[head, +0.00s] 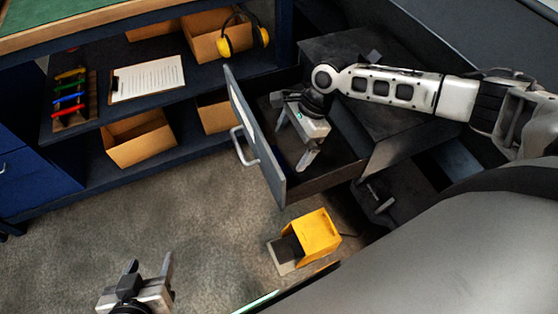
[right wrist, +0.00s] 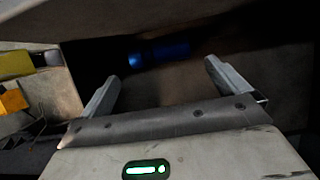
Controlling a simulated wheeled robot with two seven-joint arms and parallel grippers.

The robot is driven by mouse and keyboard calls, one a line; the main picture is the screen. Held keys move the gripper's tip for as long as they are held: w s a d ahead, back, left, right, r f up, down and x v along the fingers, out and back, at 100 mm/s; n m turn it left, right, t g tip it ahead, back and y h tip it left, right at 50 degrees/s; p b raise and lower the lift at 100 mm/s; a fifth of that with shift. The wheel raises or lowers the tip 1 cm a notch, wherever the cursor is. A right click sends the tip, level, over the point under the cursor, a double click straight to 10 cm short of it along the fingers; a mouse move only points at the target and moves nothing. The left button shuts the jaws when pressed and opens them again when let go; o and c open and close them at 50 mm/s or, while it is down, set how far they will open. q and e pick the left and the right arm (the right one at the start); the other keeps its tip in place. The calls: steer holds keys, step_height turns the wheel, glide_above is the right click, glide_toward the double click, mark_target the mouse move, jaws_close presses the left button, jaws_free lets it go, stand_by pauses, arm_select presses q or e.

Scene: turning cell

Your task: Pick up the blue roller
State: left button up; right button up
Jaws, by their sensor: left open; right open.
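A blue roller (right wrist: 160,52) lies in shadow inside the open drawer (head: 262,150), seen in the right wrist view beyond the fingertips. In the head view I cannot make it out clearly behind the gripper and drawer front. My right gripper (head: 291,150) reaches down into the drawer with its fingers apart and empty. In the right wrist view the fingers of this gripper (right wrist: 161,74) point toward the roller, which lies across the gap ahead of them. My left gripper (head: 149,264) is open and empty over the floor at the lower left.
The drawer front with its handle (head: 243,147) stands close left of my right gripper. A yellow foot pedal (head: 318,233) sits on the floor below. Shelves at the left hold cardboard bins (head: 140,140), a clipboard (head: 147,78) and yellow earmuffs (head: 224,47). The carpet (head: 110,220) is mostly clear.

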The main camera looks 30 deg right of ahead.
mark_target(280, 158)
steer(key=x, duration=0.5)
steer(key=shift+a+r, duration=0.1)
steer(key=shift+a, duration=0.3)
steer(key=shift+c, duration=0.3)
steer(key=c, duration=1)
steer(key=shift+r, duration=0.15)
